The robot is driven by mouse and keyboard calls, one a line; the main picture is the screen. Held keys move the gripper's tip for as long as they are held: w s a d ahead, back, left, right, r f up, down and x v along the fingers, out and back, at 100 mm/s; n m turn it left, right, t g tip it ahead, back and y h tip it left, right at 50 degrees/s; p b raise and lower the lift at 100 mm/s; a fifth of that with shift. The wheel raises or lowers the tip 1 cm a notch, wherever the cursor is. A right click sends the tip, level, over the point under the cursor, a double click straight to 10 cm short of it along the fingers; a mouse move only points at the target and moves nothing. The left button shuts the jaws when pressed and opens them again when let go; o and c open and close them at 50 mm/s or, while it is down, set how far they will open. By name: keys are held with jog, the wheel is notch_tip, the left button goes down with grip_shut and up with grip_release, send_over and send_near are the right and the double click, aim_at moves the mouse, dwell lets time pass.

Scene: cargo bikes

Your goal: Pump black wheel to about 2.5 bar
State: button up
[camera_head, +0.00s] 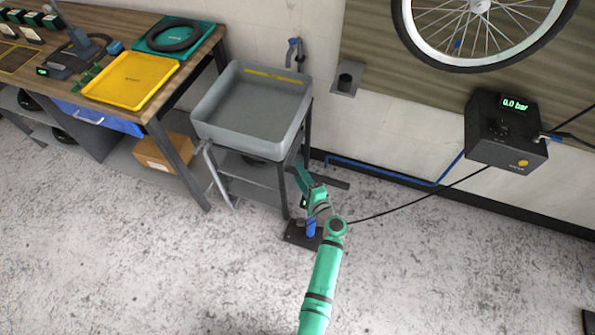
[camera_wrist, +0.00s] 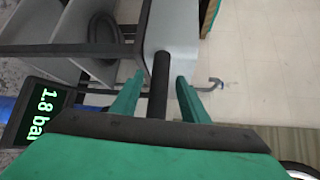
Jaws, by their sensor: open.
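A wheel with a black tyre (camera_head: 490,66) and silver spokes is mounted on the wall board at the upper right. A floor pump (camera_head: 299,237) with a blue part stands on the floor, partly hidden by my arm. My gripper (camera_wrist: 160,78) is open, with one green finger on each side of a dark bar (camera_wrist: 160,90), which looks like the pump's handle. Contact with the bar cannot be told. A display (camera_wrist: 38,115) in the wrist view reads 1.8 bar. A black wall box (camera_head: 505,135) reads 0.0 bar in the head view.
A grey basin (camera_head: 250,130) on a stand is close behind the pump. A workbench (camera_head: 160,100) with a yellow tray (camera_head: 130,80) is at the left. A black hose (camera_head: 420,200) runs between pump and wall box. The floor in front is clear.

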jog(key=shift+x, duration=1.2)
